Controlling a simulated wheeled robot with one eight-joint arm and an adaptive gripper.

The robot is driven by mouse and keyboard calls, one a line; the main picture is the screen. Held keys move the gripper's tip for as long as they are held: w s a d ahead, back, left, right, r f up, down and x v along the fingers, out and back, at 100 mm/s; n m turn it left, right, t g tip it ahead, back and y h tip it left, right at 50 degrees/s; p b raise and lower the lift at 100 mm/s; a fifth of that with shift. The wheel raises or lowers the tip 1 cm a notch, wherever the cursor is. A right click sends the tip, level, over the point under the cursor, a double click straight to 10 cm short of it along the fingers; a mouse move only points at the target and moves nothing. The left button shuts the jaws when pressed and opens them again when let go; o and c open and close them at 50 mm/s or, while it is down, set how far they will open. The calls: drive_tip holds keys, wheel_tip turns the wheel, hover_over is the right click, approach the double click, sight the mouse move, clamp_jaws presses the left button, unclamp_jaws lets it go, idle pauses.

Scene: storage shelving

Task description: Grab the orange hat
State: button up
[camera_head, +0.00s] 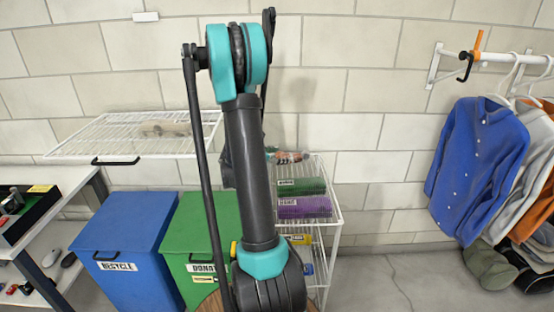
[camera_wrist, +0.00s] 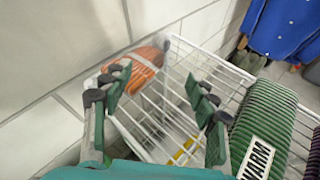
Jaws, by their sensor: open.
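The orange hat (camera_wrist: 152,60) lies on the top of a white wire rack against the wall, at its far left corner in the wrist view. It looks orange with a pale patch. In the head view only a small part of it (camera_head: 291,156) shows, beside my arm. My gripper (camera_wrist: 158,82) is open and empty. Its left finger overlaps the hat's near edge in the wrist view; I cannot tell whether they touch. The right finger is beside a green ribbed roll labelled WARM (camera_wrist: 262,125). In the head view my gripper is mostly hidden behind my arm.
A purple roll (camera_head: 304,207) lies beside the green one on the rack (camera_head: 336,218). Blue (camera_head: 125,240) and green (camera_head: 195,225) bins stand left. A wall-mounted wire shelf (camera_head: 105,135) is at upper left. Clothes, including a blue shirt (camera_head: 475,165), hang at right.

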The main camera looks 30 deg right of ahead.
approach(303, 153)
drive_tip(key=x, duration=0.5)
drive_tip(key=shift+d+f, duration=0.1)
drive_tip(key=shift+f, duration=0.25)
drive_tip(key=shift+r+x, duration=0.15)
drive_tip(key=shift+x, duration=1.2)
drive_tip(key=shift+r+x, duration=0.1)
drive_tip(key=shift+x, duration=1.2)
drive_tip(key=shift+c, duration=0.3)
drive_tip(key=shift+s, duration=0.1)
drive_tip(key=c, duration=1.2)
